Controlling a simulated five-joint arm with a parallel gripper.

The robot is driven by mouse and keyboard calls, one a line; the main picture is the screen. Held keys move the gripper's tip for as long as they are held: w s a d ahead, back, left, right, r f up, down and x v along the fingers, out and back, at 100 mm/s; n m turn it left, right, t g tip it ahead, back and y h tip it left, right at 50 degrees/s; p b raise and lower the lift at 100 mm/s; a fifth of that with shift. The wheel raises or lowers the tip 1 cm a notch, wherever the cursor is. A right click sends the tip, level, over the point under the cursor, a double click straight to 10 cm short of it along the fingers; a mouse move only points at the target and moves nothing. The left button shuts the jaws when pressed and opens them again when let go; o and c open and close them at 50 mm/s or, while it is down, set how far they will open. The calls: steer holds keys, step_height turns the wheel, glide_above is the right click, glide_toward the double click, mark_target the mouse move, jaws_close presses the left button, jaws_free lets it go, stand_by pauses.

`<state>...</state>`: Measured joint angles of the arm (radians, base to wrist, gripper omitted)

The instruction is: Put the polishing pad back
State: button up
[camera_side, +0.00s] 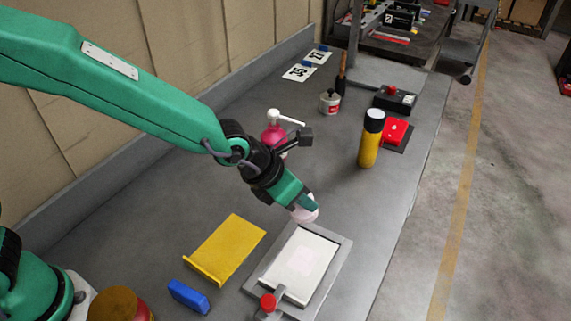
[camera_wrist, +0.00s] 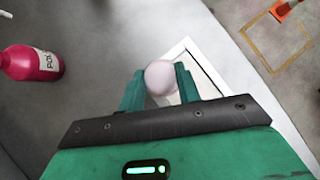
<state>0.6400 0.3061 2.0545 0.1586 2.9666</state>
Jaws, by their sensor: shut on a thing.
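My gripper (camera_side: 303,203) is shut on a pale pink, rounded thing (camera_side: 306,214), which seems to be the polishing pad. It is near the back edge of a grey frame (camera_side: 342,262) that holds a white panel (camera_side: 299,263). In the wrist view my gripper (camera_wrist: 160,88) has the pale round top (camera_wrist: 160,75) between its two green fingers. Its underside is hidden there, and I cannot tell whether it touches the panel or frame. The panel has a faint pinkish patch. A red knob (camera_side: 268,303) is at the frame's front corner.
A pink bottle (camera_side: 273,134) with a white pump stands behind my gripper. A yellow can (camera_side: 370,145) with a black cap stands to the right, near a red block (camera_side: 395,131) on a dark base. A yellow plate (camera_side: 228,249) and a blue block (camera_side: 188,296) lie left of the frame.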

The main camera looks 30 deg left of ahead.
steer(key=w+a+f+n, duration=0.1)
steer(key=a+f, duration=0.1)
steer(key=a, duration=0.3)
steer(key=w+a+f+n+y, duration=0.1)
steer(key=a+f+n, duration=0.1)
steer(key=a, duration=0.3)
steer(key=w+a+f+n+t+y, duration=0.1)
steer(key=a+f+n, duration=0.1)
steer(key=a, duration=0.4)
steer(key=shift+a+f, duration=0.1)
steer(key=shift+w, duration=0.1)
glide_above(299, 169)
steer(key=s, duration=0.2)
steer(key=shift+w+a, duration=0.1)
steer(key=shift+a, duration=0.1)
steer(key=shift+w+d, duration=0.25)
steer(key=shift+w, duration=0.5)
steer(key=shift+f, duration=1.65)
steer(key=o, duration=0.9)
